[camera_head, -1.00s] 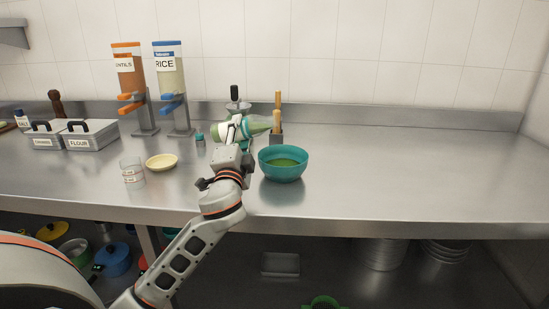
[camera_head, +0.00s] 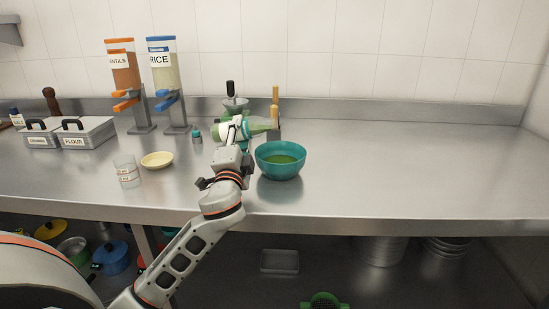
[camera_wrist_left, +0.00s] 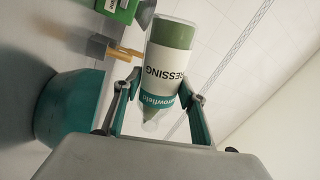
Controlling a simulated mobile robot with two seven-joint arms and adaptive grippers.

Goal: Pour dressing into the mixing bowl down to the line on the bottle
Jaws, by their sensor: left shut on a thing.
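My left gripper (camera_head: 232,140) is shut on the dressing bottle (camera_head: 234,131), which also fills the middle of the left wrist view (camera_wrist_left: 172,65). The bottle lies nearly level in the head view, its narrow green end pointing right, above and behind the bowl's left rim. Its label faces the wrist camera, and green dressing shows in the bottle. I cannot make out a line on it, and no stream shows. The teal mixing bowl (camera_head: 280,170) stands upright on the counter with green liquid inside; it also shows in the left wrist view (camera_wrist_left: 72,110). My right gripper is out of view.
A holder with wooden handles (camera_head: 275,97) and a black-handled item (camera_head: 231,89) stand behind the bottle. A yellow dish (camera_head: 157,160), a clear cup (camera_head: 126,172), rice (camera_head: 162,72) and lentil (camera_head: 122,73) dispensers are left. The counter right of the bowl is clear.

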